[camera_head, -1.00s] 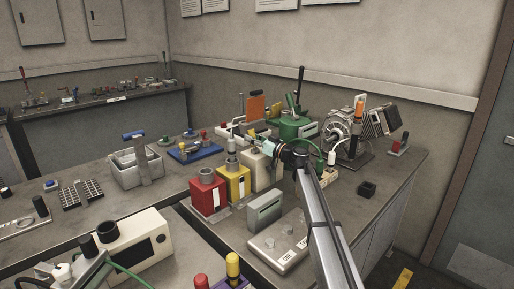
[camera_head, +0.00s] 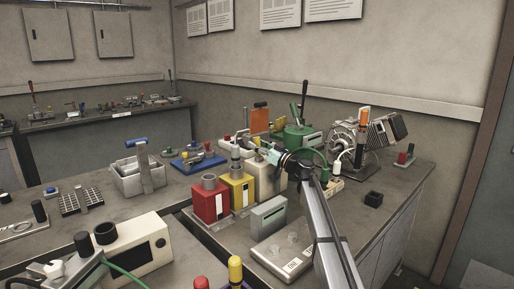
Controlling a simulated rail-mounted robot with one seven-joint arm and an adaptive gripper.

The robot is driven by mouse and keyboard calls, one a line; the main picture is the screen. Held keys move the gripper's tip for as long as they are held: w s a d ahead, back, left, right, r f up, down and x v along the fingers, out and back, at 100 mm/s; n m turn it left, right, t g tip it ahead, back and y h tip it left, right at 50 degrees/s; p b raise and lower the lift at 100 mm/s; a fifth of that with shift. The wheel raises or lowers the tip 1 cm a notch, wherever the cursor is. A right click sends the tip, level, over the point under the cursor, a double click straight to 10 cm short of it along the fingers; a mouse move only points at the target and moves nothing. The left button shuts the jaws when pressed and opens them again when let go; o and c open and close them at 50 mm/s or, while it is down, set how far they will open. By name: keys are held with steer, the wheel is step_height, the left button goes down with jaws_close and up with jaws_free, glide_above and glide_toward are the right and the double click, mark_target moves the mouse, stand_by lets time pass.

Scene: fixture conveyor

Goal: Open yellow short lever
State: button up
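My gripper (camera_head: 262,151) is at the end of my arm, low over the crowded middle of the bench. It points left and away, above or beside a cream box (camera_head: 266,182). Its fingers are too small and overlapped to read. I cannot pick out a yellow short lever for certain. A small yellow part (camera_head: 278,127) shows behind the gripper, near an orange panel (camera_head: 260,120). A yellow box (camera_head: 237,190) with a grey top fitting stands left of the gripper. I cannot tell whether the gripper touches anything.
A red box (camera_head: 209,202) stands left of the yellow one. A green round vessel (camera_head: 298,135) and a motor-like machine (camera_head: 347,138) stand behind my arm. A flat scale (camera_head: 284,255) and a grey-green block (camera_head: 268,215) are in front. A yellow-topped post (camera_head: 235,268) rises at the bottom.

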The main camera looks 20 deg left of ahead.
steer(key=shift+d+f, duration=0.1)
steer(key=shift+d, duration=0.05)
steer(key=v, duration=1.1)
steer(key=shift+d+f, duration=0.15)
steer(key=shift+d, duration=0.2)
steer(key=shift+s, duration=0.1)
